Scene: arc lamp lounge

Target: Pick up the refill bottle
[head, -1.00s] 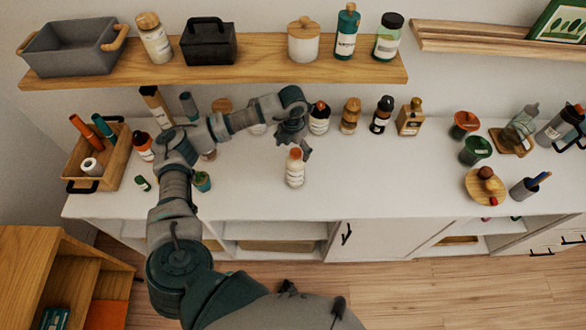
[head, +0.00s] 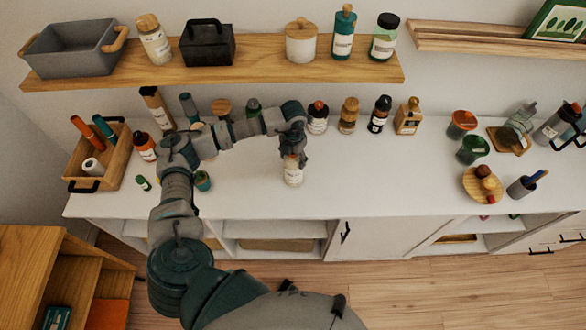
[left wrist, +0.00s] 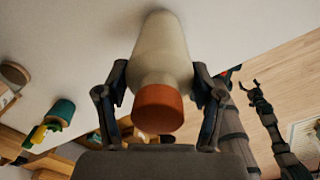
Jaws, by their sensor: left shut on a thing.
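The refill bottle (head: 292,174) is a pale bottle with a label, and it appears to stand upright on the white counter. My left gripper (head: 294,158) is around its upper part from above and hides its orange cap in the head view. In the left wrist view the bottle's pale body (left wrist: 161,55) and orange cap sit between the two fingers of my left gripper (left wrist: 160,90), which is shut on it. A dark arm with a small claw, seemingly my right gripper (left wrist: 250,88), shows at the right of that view; its state is unclear.
Several bottles and jars, such as an orange-capped bottle (head: 317,120), line the counter behind. A wooden caddy (head: 124,158) stands at left. Green (head: 472,149) and orange cups stand at right. A shelf (head: 250,62) overhangs the back. The counter right of the bottle is clear.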

